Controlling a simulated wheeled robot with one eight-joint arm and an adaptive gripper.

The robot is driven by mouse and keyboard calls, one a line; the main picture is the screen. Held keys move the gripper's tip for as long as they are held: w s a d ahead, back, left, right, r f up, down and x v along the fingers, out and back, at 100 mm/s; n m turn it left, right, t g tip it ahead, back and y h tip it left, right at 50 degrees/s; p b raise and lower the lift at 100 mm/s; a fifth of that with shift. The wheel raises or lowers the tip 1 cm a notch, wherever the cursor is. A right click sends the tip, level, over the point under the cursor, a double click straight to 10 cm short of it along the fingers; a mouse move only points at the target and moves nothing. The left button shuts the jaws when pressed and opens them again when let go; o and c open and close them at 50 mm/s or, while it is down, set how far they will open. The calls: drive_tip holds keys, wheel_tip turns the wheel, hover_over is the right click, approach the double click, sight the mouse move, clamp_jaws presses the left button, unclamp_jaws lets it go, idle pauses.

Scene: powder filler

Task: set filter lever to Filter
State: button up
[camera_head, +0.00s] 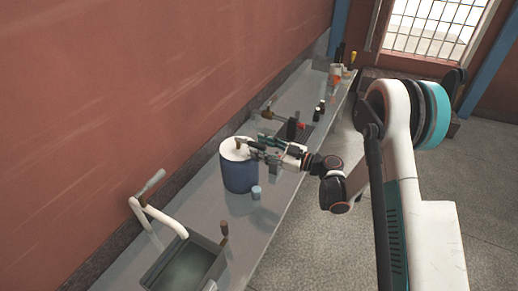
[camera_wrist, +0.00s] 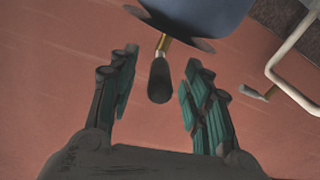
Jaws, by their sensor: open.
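A blue drum with a white top (camera_head: 239,172) stands on the counter in the head view; its blue body (camera_wrist: 200,14) also shows at the top of the wrist view. A lever with a brass stem and dark rounded handle (camera_wrist: 159,82) sticks out from a dark disc by the blue body. I take it for the filter lever; no Filter marking is readable. My gripper (camera_head: 255,147) is at the drum's top. In the wrist view its two green-padded fingers (camera_wrist: 160,62) are open, one on each side of the handle, with gaps showing. Contact is not visible.
A small light-blue cup (camera_head: 256,193) stands right of the drum. A sink (camera_head: 185,265) with a white faucet (camera_head: 160,215) is at the near end. Small bottles (camera_head: 318,112) and other items stand farther along. The red wall closes off the left side.

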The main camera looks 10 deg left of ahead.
drive_tip(key=shift+w+a, duration=0.15)
drive_tip(key=shift+a, duration=0.4)
clamp_jaws()
drive_tip(key=shift+d, duration=0.1)
